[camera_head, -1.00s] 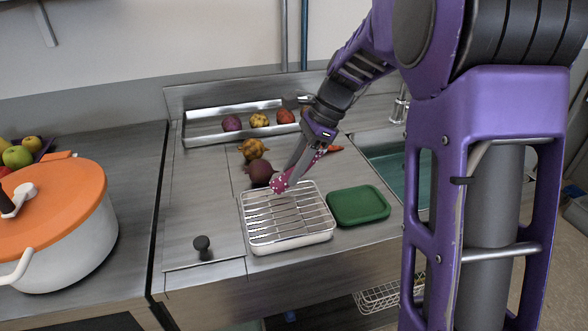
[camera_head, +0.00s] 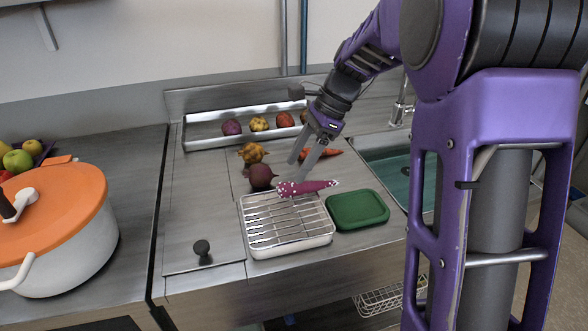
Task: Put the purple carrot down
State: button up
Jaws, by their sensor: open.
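The purple carrot (camera_head: 306,188), dark magenta with pale specks at its left end, lies across the back right edge of a white tray with a wire rack (camera_head: 287,232). Its tapered right end reaches past the tray toward the green lid (camera_head: 358,209). My gripper (camera_head: 302,171) is open, just above and behind the carrot, with its fingers spread and nothing between them. I cannot tell whether a fingertip still touches the carrot.
A beetroot (camera_head: 261,177) and a knobbly yellow vegetable (camera_head: 252,153) lie behind the tray. An orange carrot (camera_head: 322,153) lies behind my gripper. A metal trough (camera_head: 196,133) holds several vegetables. A sink (camera_head: 402,187) is right; a large orange-lidded pot (camera_head: 75,245) is left.

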aim_at(318, 182)
jog(key=p+v, duration=0.1)
jog(key=v, duration=0.8)
